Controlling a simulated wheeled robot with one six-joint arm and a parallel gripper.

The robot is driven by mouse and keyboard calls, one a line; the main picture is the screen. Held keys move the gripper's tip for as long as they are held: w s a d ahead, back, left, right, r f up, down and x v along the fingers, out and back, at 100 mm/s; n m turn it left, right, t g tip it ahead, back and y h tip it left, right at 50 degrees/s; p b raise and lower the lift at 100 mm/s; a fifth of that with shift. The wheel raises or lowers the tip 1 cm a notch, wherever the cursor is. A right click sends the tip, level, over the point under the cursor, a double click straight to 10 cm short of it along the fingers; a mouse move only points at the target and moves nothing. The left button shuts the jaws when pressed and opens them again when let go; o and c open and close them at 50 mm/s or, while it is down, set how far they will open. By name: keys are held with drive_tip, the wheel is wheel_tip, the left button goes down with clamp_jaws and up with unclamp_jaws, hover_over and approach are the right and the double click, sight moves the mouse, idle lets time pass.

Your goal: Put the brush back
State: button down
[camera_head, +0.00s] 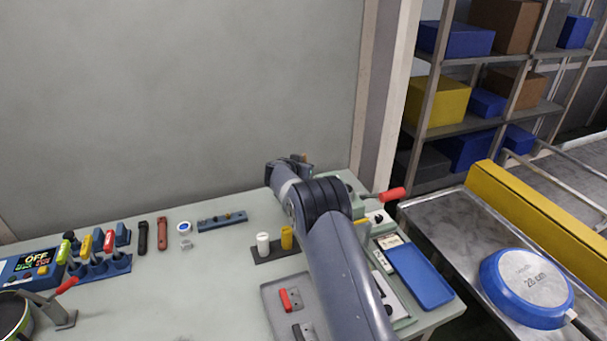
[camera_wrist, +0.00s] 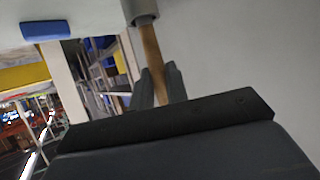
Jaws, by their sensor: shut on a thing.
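My gripper (camera_wrist: 161,86) is shut on the brush's wooden handle (camera_wrist: 152,52) in the wrist view. The handle stands out between the two dark fingers and meets a grey round part (camera_wrist: 141,12) at the top edge. I cannot tell whether that grey part is the brush's own collar or a holder. The bristles are not seen. In the head view my gripper (camera_head: 298,160) is at the far end of my arm, near the table's back edge and the wall, and mostly hidden by the wrist. The brush cannot be made out clearly there.
A blue pan (camera_head: 527,287) lies upside down on the metal conveyor at right. Shelves (camera_head: 480,60) stand behind.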

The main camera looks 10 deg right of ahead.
drive_tip(key=shift+f, duration=1.25)
drive_tip(key=shift+f, duration=0.15)
drive_tip(key=c, duration=1.4)
unclamp_jaws()
drive_tip(key=b+v, duration=0.1)
drive_tip(key=v, duration=1.1)
